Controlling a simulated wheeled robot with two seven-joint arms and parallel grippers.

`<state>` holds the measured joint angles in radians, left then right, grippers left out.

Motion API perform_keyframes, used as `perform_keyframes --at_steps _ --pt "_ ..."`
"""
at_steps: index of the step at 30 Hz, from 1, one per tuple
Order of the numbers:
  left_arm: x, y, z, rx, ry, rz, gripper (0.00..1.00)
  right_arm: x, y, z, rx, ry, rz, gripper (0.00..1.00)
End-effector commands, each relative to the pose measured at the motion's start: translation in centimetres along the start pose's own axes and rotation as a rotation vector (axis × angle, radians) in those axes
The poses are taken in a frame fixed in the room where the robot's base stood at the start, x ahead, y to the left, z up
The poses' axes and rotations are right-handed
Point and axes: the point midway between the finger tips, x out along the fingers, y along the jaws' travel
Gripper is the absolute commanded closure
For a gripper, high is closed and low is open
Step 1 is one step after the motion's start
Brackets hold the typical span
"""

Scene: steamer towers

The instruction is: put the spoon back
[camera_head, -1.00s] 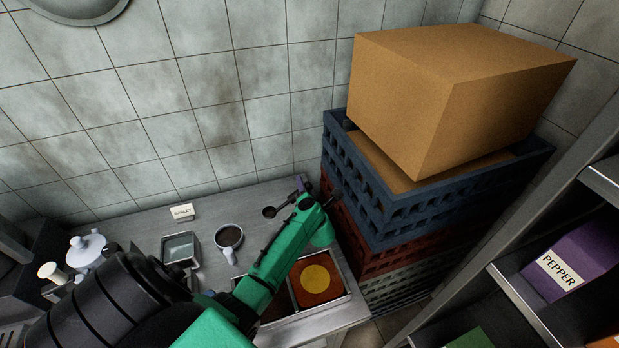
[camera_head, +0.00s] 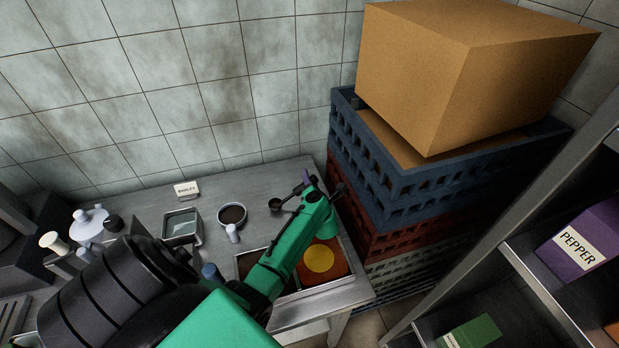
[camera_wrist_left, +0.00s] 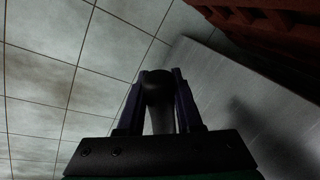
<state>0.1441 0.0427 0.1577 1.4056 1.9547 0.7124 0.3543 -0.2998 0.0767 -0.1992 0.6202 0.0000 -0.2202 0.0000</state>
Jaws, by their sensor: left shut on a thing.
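The spoon (camera_head: 275,204) shows as a small dark round bowl with a thin handle, over or near the counter's back right part. My left gripper (camera_head: 305,187) is shut on its handle end, and the bowl sticks out to the left. In the left wrist view, a dark rounded piece (camera_wrist_left: 158,90) sits between the purple-tinted fingers; it looks like the spoon handle. Whether the spoon touches the counter, I cannot tell. My right gripper is not in view.
The counter (camera_head: 150,205) holds a round dark-filled cup (camera_head: 232,213), a square glass-like container (camera_head: 181,226), a BARLEY card (camera_head: 186,190) and a tray with an orange block (camera_head: 318,262). Stacked crates (camera_head: 370,185) under a large box (camera_head: 450,75) stand close right of the gripper.

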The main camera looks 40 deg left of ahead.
Motion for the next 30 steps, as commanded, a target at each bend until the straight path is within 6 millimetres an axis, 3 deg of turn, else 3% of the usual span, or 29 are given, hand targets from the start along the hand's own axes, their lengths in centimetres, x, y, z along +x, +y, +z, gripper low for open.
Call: perform_keyframes --at_steps 27,28,30 --pt "0.26 -0.76 -0.52 0.001 -0.001 0.001 1.0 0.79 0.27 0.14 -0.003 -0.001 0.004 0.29" --pt "0.25 -0.72 -0.48 0.001 -0.001 0.001 0.58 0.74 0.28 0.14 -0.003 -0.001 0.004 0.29" --pt "0.24 -0.7 -0.47 0.001 -0.001 0.0 0.31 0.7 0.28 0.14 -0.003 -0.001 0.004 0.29"
